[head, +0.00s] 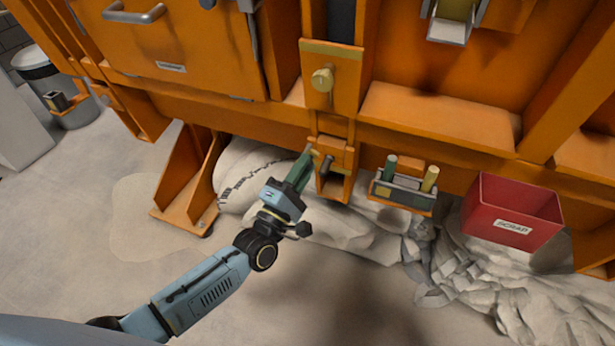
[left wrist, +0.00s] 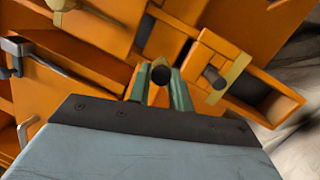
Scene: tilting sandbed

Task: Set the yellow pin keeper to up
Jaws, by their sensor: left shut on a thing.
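My left gripper (head: 303,165) is at the orange bracket below the middle post. A narrow yellow strip (left wrist: 232,80), which looks like the pin keeper, lies across an orange block to the right of the fingers, slanted in that view. A dark pin (left wrist: 213,77) sticks out beside it; the pin also shows in the head view (head: 327,164). Whether the held piece joins the yellow strip is hidden. My right gripper is not in view.
A yellow knob (head: 322,79) sticks out of the post above. A small rack (head: 404,198) with green and yellow cylinders hangs to the right. A red scrap bin (head: 513,212) stands farther right. Pale sand or rubble lies below; the floor at left is clear.

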